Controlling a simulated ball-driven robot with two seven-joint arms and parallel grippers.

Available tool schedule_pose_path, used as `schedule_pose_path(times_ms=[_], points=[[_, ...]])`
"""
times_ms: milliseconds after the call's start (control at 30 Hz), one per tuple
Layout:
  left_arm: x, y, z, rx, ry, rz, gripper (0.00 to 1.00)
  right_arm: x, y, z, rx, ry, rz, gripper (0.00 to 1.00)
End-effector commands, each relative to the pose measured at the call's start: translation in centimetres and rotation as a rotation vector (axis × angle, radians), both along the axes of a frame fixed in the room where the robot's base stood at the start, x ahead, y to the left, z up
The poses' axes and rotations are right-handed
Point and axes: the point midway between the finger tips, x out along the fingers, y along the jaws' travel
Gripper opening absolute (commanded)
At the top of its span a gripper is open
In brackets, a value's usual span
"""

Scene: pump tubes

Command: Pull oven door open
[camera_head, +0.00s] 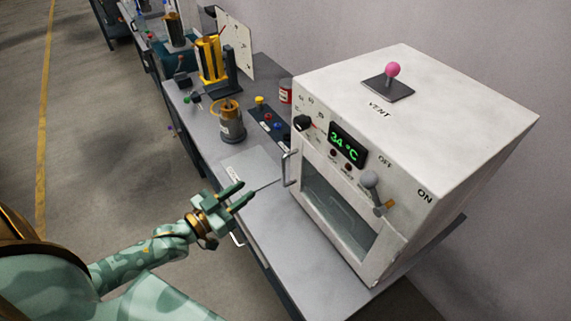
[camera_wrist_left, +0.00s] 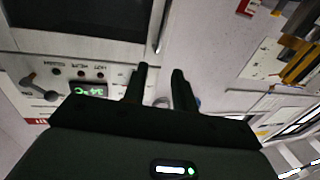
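The white oven (camera_head: 420,130) stands on the grey bench at the right, its display reading 34 °C. Its door (camera_head: 345,213) with a dark window looks shut. The upright metal door handle (camera_head: 288,168) is at the door's left edge. My left gripper (camera_head: 247,189) is left of the handle and apart from it, its two fingers pointing towards the oven with a gap between them. In the left wrist view the handle (camera_wrist_left: 162,27) lies beyond the open fingertips (camera_wrist_left: 160,70), roughly in line with the gap. Nothing is between the fingers. My right gripper is not in view.
A grey lever (camera_head: 372,182) sticks out of the oven front by the OFF and ON labels. A pink-knobbed vent lever (camera_head: 392,72) is on top. A grey canister (camera_head: 231,125) and a yellow device (camera_head: 211,60) stand farther along the bench. The bench front (camera_head: 295,265) is clear.

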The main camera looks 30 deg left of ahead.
Motion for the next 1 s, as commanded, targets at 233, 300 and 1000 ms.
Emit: schedule_pose_path(times_ms=[233,300,1000], points=[[5.8,-2.0,0.0,0.001,-0.003,0.001,0.28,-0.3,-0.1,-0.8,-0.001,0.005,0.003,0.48],[7.5,-2.6,-0.1,0.000,-0.002,0.000,0.28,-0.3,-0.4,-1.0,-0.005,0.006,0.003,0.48],[13.8,-4.8,-0.1,0.002,0.003,0.000,0.28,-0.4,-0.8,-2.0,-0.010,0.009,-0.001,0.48]])
